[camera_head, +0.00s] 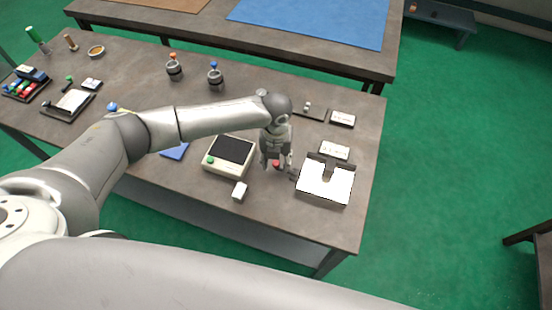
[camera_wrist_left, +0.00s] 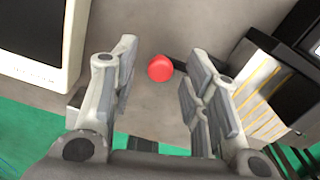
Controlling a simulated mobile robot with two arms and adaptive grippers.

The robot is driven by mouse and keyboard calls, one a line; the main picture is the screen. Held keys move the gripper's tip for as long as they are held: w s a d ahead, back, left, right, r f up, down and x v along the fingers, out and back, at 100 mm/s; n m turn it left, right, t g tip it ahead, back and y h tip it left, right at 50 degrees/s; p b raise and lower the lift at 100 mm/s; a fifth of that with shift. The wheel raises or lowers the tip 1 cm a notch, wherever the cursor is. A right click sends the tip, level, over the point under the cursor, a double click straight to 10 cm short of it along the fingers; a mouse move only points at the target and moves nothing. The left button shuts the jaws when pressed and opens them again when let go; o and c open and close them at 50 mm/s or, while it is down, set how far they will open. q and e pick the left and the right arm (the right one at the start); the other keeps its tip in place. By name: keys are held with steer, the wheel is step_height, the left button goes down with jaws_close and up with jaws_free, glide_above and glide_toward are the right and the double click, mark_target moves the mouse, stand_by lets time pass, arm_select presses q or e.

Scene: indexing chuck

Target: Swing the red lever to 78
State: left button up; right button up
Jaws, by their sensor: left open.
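The red lever's round red knob (camera_wrist_left: 160,68) shows in the left wrist view, between the open fingers of my left gripper and near their tips. A short dark bar runs right from the knob towards the dark device with yellow scale lines (camera_wrist_left: 262,98). I cannot read a number on the scale. In the head view, the red knob (camera_head: 276,164) shows small below my left gripper (camera_head: 275,166), beside the device with a white notched plate (camera_head: 314,191). Whether a finger touches the knob I cannot tell. My right gripper is not in view.
A cream box with a dark screen (camera_head: 216,168) stands just left of the gripper. A small white block (camera_head: 239,191) lies in front of it. White labelled blocks (camera_head: 334,151) stand behind the notched plate. The table's right edge is close.

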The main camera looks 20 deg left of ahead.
mark_target(276, 163)
arm_select(q)
step_height(276, 163, up, 12)
stand_by(0.4)
stand_by(0.4)
